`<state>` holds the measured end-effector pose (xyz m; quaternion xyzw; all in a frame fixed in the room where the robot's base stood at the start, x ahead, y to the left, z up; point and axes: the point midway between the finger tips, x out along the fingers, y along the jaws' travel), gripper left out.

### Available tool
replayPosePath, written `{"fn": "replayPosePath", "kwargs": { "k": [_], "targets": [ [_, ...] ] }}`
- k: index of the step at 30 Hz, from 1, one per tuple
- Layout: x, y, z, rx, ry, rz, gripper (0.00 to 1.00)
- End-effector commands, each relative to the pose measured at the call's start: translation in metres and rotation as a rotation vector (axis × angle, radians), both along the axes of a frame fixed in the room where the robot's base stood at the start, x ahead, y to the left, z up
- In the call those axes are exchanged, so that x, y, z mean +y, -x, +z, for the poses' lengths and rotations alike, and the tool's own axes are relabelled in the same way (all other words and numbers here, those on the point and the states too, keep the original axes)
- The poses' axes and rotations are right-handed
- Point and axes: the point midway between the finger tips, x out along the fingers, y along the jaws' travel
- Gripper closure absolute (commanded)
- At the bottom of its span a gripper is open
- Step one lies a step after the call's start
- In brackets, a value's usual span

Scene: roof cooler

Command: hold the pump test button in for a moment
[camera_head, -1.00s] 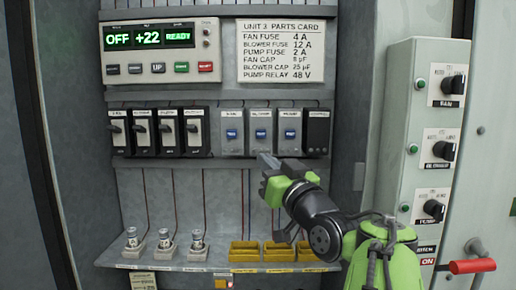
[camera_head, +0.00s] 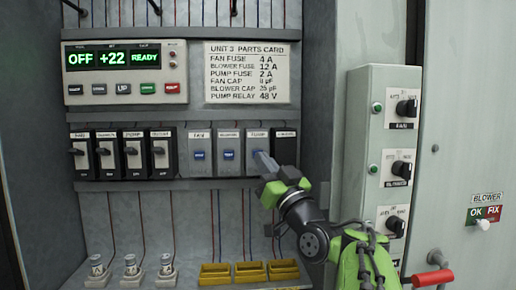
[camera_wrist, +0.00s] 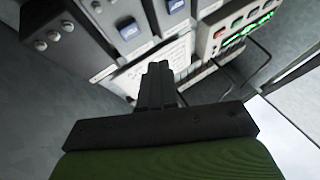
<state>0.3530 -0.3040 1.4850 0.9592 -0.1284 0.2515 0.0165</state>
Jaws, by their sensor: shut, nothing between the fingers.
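A row of grey modules with blue buttons hangs in the cabinet. The left one (camera_head: 200,154) and the middle one (camera_head: 229,154) show their buttons. The third, whose label seems to read pump (camera_head: 257,136), has its button hidden behind my fingers in the head view. My gripper (camera_head: 263,160) is shut and empty, its tips in front of that third module. In the wrist view, my shut fingers (camera_wrist: 157,75) point toward the panel, with a blue button (camera_wrist: 130,31) beyond and left of the tips. Whether the tips touch anything, I cannot tell.
A dark control module (camera_head: 286,150) stands right of the third module. Several black breakers (camera_head: 120,153) are at left. A display panel (camera_head: 124,72) and parts card (camera_head: 245,72) sit above. A switch box (camera_head: 377,165) and a red handle (camera_head: 432,278) are at right.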

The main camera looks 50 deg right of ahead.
Motion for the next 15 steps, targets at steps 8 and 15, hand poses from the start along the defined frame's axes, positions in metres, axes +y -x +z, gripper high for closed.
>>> {"fn": "replayPosePath", "kwargs": {
  "k": [8,15],
  "targets": [
    [-0.022,-0.027,0.002,-0.001,0.000,0.003,1.00],
    [-0.027,-0.033,0.000,0.000,0.001,0.000,1.00]
  ]
}}
